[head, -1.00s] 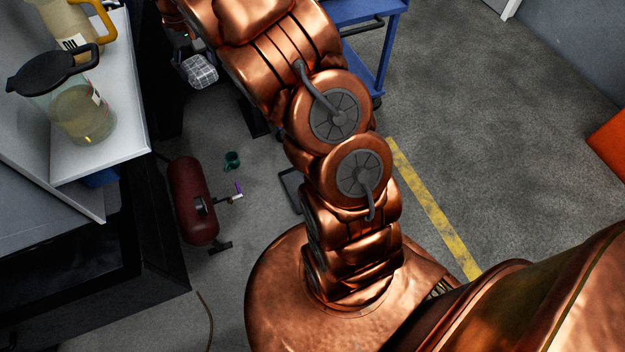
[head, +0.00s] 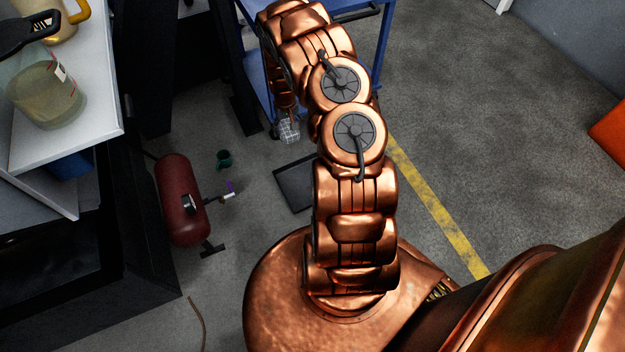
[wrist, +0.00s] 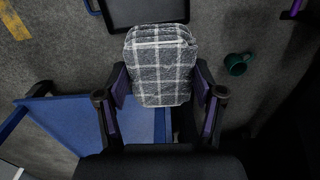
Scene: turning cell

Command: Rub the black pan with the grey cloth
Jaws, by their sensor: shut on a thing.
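The grey cloth, a folded pad with a pale check pattern, is between the purple-lined fingers of my gripper (wrist: 160,88) in the wrist view (wrist: 160,62). My gripper is shut on its sides. In the head view a small part of the cloth (head: 288,131) shows beside my arm, which hides most of the gripper. The black pan (head: 293,184) is a shallow, dark rectangular tray on the floor, partly hidden by my arm. In the wrist view the pan (wrist: 148,13) is at the top edge, just beyond the cloth; I cannot tell the height between them.
A blue cart (head: 262,95) stands behind my arm, and its blue shelf (wrist: 75,115) shows below left in the wrist view. A green mug (head: 224,159) and a red tank (head: 180,205) are left of the pan. Open floor lies right of the yellow line (head: 440,210).

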